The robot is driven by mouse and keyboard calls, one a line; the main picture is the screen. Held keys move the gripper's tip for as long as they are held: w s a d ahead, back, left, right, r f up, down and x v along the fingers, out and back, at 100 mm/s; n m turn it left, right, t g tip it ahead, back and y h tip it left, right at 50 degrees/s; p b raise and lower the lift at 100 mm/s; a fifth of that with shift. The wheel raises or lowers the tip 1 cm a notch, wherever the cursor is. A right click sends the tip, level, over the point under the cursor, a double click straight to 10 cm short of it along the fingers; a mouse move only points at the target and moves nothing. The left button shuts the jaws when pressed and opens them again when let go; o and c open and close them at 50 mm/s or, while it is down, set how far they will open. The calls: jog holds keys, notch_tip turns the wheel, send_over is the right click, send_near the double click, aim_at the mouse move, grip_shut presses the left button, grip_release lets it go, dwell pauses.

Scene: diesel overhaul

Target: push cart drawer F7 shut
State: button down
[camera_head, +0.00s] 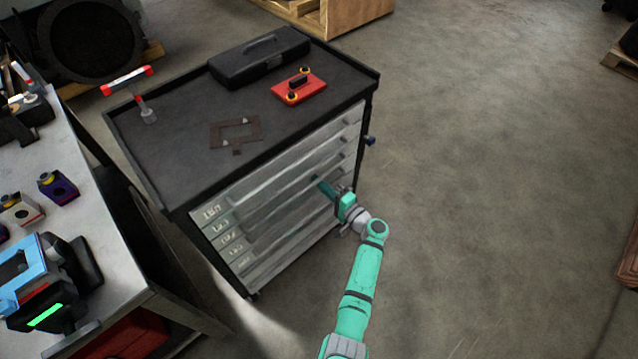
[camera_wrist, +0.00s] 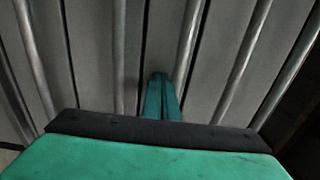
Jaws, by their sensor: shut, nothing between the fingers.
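The tool cart (camera_head: 185,208) stands in the middle of the head view, with a stack of grey drawers (camera_head: 290,190) on its front. Small labels (camera_head: 222,226) run down the left ends of the drawers, too small to read, so I cannot tell which is F7. My gripper (camera_head: 318,182) is shut and empty, its tip at the drawer fronts right of their middle. In the wrist view the closed fingers (camera_wrist: 162,98) point at the drawer fronts (camera_wrist: 215,60) between long handle bars. Whether the fingertips touch a front is unclear. No drawer clearly sticks out.
On the cart top lie a black toolbox (camera_head: 260,58), a red case (camera_head: 299,88) and a brown flat plate (camera_head: 234,132). A workbench (camera_head: 110,215) with several parts stands close at the left.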

jog(key=shift+s, duration=0.15)
jog(key=v, duration=1.3)
jog(key=shift+s+d, duration=0.25)
